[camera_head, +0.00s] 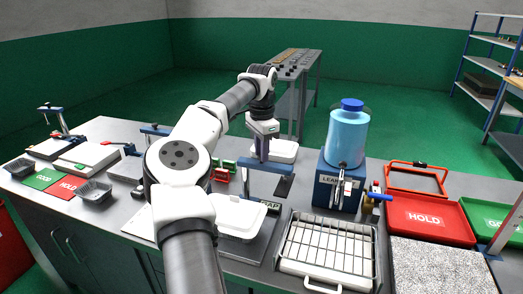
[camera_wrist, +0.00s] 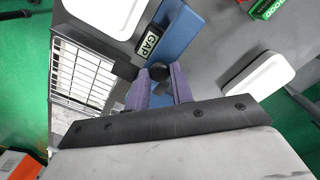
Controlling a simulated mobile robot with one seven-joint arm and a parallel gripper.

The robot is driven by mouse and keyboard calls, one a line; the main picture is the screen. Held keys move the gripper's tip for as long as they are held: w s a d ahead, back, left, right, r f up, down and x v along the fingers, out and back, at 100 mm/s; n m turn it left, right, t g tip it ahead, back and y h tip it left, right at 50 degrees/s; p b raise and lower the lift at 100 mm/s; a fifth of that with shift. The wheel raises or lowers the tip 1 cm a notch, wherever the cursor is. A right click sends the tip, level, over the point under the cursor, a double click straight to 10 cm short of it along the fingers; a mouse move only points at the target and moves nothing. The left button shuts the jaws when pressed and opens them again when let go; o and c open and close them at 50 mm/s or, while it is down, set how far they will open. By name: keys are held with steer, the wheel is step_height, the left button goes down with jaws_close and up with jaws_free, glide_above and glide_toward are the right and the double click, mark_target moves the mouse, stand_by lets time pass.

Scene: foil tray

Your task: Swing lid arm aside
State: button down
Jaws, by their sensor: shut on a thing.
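The lid arm (camera_head: 278,167) is a blue bar on an upright post, standing behind a white-lidded tray (camera_head: 238,218) on a metal plate. In the wrist view the blue bar (camera_wrist: 182,30) runs up and right from a round black knob (camera_wrist: 158,72). My gripper (camera_head: 262,158) points down at the bar in the head view. In the wrist view the purple fingers of my gripper (camera_wrist: 160,80) are closed around the knob. A GAP label (camera_wrist: 149,43) lies beside the bar. My arm hides part of the plate and tray.
A wire rack (camera_head: 328,245) is right of the tray, with a blue LEAK tester and bottle (camera_head: 347,135) behind it. A red HOLD tray (camera_head: 428,220) is farther right. Red and green blocks (camera_head: 222,172) lie left of the lid arm.

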steer(key=shift+r, duration=0.1)
steer(key=c, duration=1.2)
jaws_free()
step_height(320, 180, up, 14)
steer(key=p, duration=0.1)
steer(key=shift+f, duration=0.2)
